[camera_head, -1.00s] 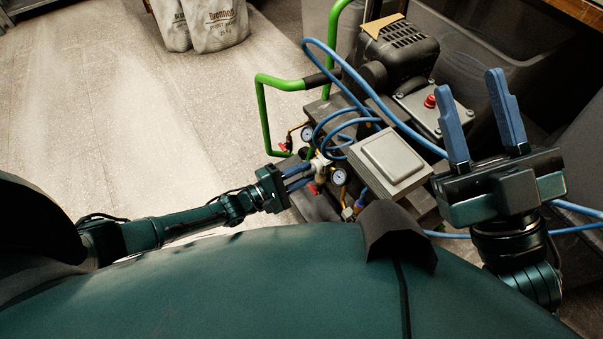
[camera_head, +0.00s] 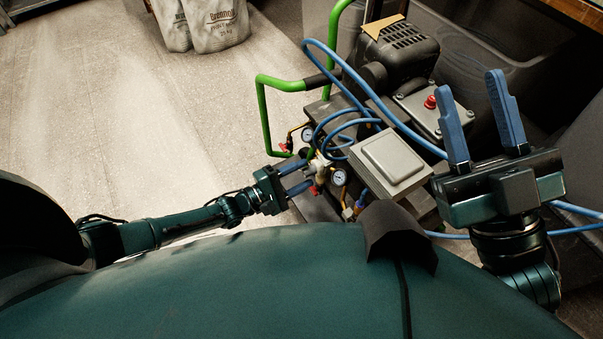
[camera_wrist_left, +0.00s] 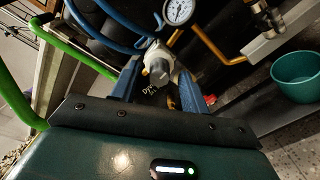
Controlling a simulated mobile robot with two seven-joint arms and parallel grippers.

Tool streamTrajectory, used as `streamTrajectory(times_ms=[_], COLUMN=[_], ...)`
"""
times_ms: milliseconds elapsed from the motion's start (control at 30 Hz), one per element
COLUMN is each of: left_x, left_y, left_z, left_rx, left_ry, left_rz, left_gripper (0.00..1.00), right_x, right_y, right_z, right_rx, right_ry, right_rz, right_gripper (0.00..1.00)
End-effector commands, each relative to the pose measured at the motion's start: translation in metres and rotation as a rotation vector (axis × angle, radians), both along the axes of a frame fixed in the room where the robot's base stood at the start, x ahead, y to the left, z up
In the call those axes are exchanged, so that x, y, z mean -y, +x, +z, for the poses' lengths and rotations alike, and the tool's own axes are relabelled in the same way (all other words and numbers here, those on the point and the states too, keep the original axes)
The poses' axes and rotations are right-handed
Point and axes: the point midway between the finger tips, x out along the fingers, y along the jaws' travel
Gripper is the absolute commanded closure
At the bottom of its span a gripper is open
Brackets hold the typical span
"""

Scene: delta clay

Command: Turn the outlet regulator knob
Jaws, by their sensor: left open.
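The outlet regulator knob appears as a pale, cream-coloured knob (camera_wrist_left: 157,66) with a grey end in the left wrist view. It sits just below a white pressure gauge (camera_wrist_left: 179,11). In the head view the pale regulator (camera_head: 320,166) is at the compressor's left side, beside a gauge (camera_head: 339,177). My left gripper (camera_head: 298,178) is open, with its blue fingers pointing at the regulator. In the left wrist view the knob lies between and slightly beyond the two fingertips (camera_wrist_left: 165,75); contact cannot be told. My right gripper (camera_head: 481,108) is open and empty, fingers pointing up, at the right.
The compressor has a black motor (camera_head: 402,55), a grey box (camera_head: 391,162), a green handle (camera_head: 264,115), looped blue hose (camera_head: 345,75) and a red button (camera_head: 430,102). Red valve handles sit near the regulator. A teal bowl (camera_wrist_left: 296,76) shows in the left wrist view.

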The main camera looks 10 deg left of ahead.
Motion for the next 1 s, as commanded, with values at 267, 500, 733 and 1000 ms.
streamTrajectory(times_ms=[267, 500, 733, 1000], left_x=[-0.041, -0.074, -0.088, -0.089], left_y=[-0.041, -0.074, -0.088, -0.089], left_z=[0.002, 0.001, 0.001, 0.0], left_rx=[-0.005, -0.003, 0.0, -0.001], left_ry=[0.005, 0.004, 0.002, 0.001], left_rz=[0.002, 0.001, 0.0, 0.0], left_gripper=[0.55, 0.55, 0.55, 0.55], right_x=[-0.003, -0.004, -0.004, -0.004], right_y=[0.002, 0.0, -0.001, -0.001], right_z=[-0.023, -0.037, -0.042, -0.043], right_rx=[-0.185, -0.289, -0.322, -0.324], right_ry=[0.012, 0.023, 0.026, 0.026], right_rz=[-0.001, -0.001, -0.002, -0.001], right_gripper=[0.64, 0.64, 0.64, 0.64])
